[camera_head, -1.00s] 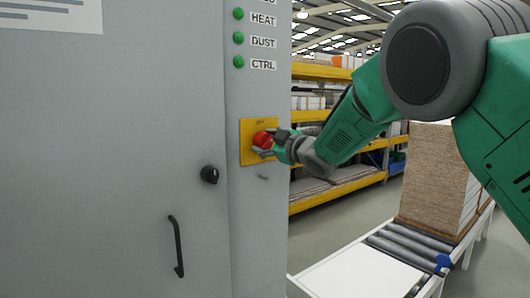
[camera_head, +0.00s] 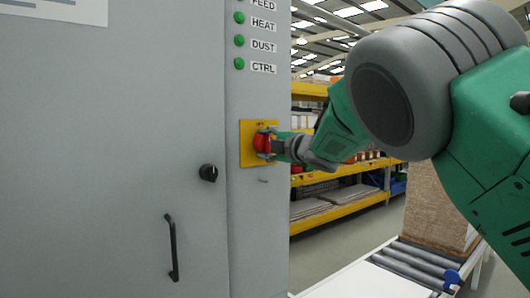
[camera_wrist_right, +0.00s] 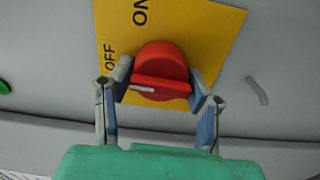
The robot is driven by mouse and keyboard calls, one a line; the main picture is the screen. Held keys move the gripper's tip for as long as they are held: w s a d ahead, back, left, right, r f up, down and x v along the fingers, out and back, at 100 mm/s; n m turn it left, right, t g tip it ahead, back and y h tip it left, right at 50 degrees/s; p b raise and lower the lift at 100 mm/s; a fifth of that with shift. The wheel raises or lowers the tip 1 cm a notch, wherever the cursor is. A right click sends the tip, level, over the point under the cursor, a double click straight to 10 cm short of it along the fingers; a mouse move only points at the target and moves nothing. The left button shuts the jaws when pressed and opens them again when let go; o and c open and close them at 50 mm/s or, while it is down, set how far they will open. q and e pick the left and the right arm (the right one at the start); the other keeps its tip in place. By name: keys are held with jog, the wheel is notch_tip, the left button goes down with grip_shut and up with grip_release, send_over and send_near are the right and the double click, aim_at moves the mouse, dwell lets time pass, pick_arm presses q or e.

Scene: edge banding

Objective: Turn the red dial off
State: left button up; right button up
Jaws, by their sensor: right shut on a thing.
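The red dial (camera_head: 261,143) sits on a yellow plate (camera_head: 246,158) on the grey cabinet's narrow right panel. In the right wrist view the red dial (camera_wrist_right: 160,72) has a raised grip bar with a pale mark at its lower left. The yellow plate (camera_wrist_right: 200,30) there reads OFF at left and ON at top. My right gripper (camera_head: 270,144) is at the dial. In the right wrist view its fingers (camera_wrist_right: 160,85) are on both sides of the grip bar, shut on it. My left gripper is not in view.
The grey cabinet (camera_head: 110,150) has a black knob (camera_head: 208,173), a black handle (camera_head: 173,248) and several green lamps (camera_head: 239,41) above the plate. A roller conveyor (camera_head: 410,262) with stacked boards (camera_head: 435,215) stands at the right. Yellow shelves (camera_head: 340,197) are behind.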

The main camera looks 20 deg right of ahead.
jog(key=shift+a+f+n, duration=0.15)
jog(key=shift+f+n, duration=0.25)
jog(key=shift+f, duration=0.05)
jog(key=o, duration=1.2)
jog(key=shift+c, duration=0.2)
jog(key=shift+s+r, duration=0.1)
jog(key=shift+r, duration=0.1)
jog(key=shift+r, duration=0.1)
jog(key=v, duration=1.2)
jog(key=shift+a, duration=0.1)
